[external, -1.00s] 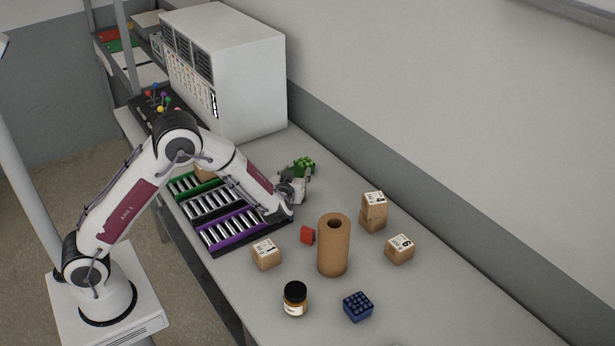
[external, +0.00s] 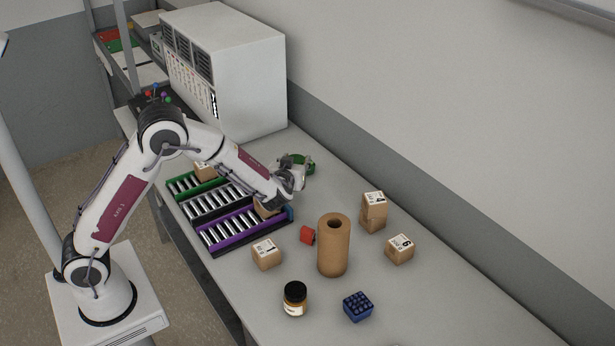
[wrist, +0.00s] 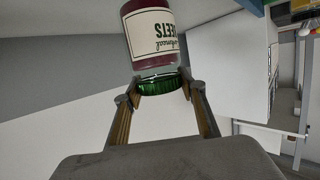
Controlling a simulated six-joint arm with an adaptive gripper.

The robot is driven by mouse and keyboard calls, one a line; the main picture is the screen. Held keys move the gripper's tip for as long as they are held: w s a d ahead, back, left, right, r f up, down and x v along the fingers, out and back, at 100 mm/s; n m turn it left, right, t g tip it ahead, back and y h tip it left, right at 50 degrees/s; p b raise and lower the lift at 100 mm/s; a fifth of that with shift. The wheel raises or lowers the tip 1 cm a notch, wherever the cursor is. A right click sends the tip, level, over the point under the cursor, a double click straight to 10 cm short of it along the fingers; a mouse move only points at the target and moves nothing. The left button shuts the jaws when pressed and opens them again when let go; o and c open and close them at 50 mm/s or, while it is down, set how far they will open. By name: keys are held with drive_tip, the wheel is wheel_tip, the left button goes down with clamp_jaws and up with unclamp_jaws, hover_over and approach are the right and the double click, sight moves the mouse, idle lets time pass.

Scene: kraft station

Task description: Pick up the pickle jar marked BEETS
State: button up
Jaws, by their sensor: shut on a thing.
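The jar marked BEETS (wrist: 150,38) has dark red contents, a cream label that reads upside down, and a ridged green lid. It fills the top middle of the wrist view. My gripper (wrist: 161,90) is shut on the lid, with one finger on each side of it. In the external view my gripper (external: 296,165) is over the back of the bench, beyond the roller trays. Green shows at its fingers there, but the jar's body cannot be made out.
The purple roller tray (external: 232,232) lies left, before a large white cabinet (external: 240,75).

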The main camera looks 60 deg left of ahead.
drive_tip(key=shift+r, duration=2.7)
